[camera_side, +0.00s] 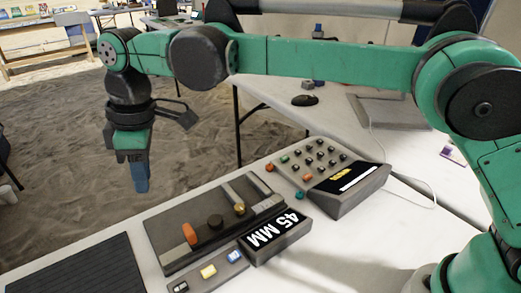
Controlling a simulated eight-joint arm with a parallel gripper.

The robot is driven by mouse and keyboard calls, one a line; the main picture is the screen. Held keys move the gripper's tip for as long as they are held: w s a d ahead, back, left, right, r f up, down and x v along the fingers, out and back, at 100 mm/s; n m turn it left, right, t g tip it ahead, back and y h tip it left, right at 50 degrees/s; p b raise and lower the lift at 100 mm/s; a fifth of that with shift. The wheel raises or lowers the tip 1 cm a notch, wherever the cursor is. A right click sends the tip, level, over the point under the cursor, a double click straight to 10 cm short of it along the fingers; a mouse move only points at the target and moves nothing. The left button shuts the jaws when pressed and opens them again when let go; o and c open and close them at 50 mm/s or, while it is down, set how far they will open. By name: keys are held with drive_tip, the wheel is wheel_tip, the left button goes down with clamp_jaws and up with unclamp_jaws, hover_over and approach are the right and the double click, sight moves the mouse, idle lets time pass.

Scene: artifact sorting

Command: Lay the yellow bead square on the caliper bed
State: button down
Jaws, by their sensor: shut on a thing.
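My gripper (140,187) hangs at the left, above the sandy floor side of the table and apart from the caliper. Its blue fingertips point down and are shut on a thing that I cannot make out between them. The caliper bed (165,222) is a dark grey plate on the white table, with an orange piece (190,234), a dark round knob (215,222) and a pale bar on it. A small gold-yellow round thing (239,208) sits at the near end of the bar; I cannot tell whether it is the yellow bead.
A "45 MM" display (275,236) adjoins the bed. Yellow (208,271) and blue (235,256) buttons lie in front. A keypad console (328,175) stands to the right. A dark ribbed mat (75,268) lies at the left. A mouse (304,100) is on the rear table.

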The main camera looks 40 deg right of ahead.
sight(245, 194)
drive_tip(key=w+d+r+n+g, duration=0.1)
drive_tip(key=d+r+n, duration=0.25)
drive_tip(key=d, duration=0.55)
drive_tip(key=w+d+r+n, duration=0.1)
drive_tip(key=d+r+n, duration=0.1)
drive_tip(key=d+n, duration=0.5)
drive_tip(key=shift+m, duration=0.95)
drive_tip(key=f, duration=0.6)
drive_tip(key=d+f, duration=0.1)
drive_tip(key=f, duration=0.5)
drive_tip(key=d+f, duration=0.1)
drive_tip(key=f, duration=0.6)
drive_tip(key=shift+s, duration=0.1)
drive_tip(key=shift+f, duration=0.15)
drive_tip(key=c, duration=1)
unclamp_jaws()
drive_tip(key=shift+c, duration=0.2)
